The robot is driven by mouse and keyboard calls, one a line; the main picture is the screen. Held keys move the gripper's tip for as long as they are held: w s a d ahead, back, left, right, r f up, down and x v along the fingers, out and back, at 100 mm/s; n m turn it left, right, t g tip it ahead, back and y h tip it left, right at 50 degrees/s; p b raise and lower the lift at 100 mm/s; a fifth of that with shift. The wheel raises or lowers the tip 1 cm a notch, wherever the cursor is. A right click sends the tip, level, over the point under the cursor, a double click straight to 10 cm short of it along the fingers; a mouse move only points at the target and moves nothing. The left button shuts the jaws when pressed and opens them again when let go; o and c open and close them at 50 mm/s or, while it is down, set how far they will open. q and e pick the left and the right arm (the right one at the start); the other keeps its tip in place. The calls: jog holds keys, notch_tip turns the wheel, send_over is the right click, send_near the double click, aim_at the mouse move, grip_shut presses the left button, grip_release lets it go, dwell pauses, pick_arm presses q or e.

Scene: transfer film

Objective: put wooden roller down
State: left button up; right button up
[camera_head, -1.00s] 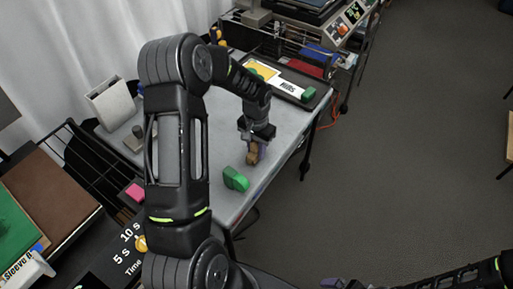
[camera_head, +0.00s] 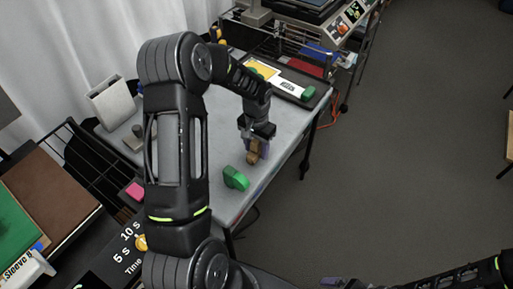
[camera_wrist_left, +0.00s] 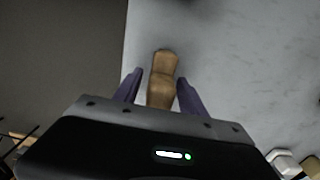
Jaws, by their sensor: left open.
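The wooden roller (camera_head: 252,158) is a small brown piece on the grey table (camera_head: 205,219), near its right edge. In the left wrist view the roller (camera_wrist_left: 162,78) lies between the two purple fingers, with a visible gap on each side. My left gripper (camera_head: 258,152) is open around the roller, pointing down at the table; it also shows in the left wrist view (camera_wrist_left: 159,92). The roller's near end is hidden behind the gripper body in the wrist view.
A green block (camera_head: 235,179) sits on the table just in front of the roller. A dark tray (camera_head: 312,97) with a yellow and white sheet and another green block lies farther back. A grey stand (camera_head: 113,103) is at the left.

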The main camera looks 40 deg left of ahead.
pick_arm(q)
notch_tip(320, 180, up, 12)
jog(key=shift+f+b, duration=0.1)
jog(key=shift+b, duration=0.55)
dwell(0.3)
jog(key=s+d+f+h, duration=0.2)
jog(key=s+d+f, duration=0.1)
jog(key=d+f, duration=0.7)
jog(key=s+d+f+h, duration=0.1)
jog(key=s+d+f, duration=0.3)
jog(key=d+f, duration=0.6)
jog(key=s+d+f, duration=0.3)
jog(key=s+d, duration=0.1)
jog(key=s, duration=0.3)
jog(key=s+d+f+n+h, duration=0.1)
jog(key=s+d+f, duration=0.2)
jog(key=s+d, duration=0.2)
jog(key=shift+s+d+n+t, duration=0.3)
jog(key=shift+s, duration=0.8)
jog(key=shift+f, duration=0.1)
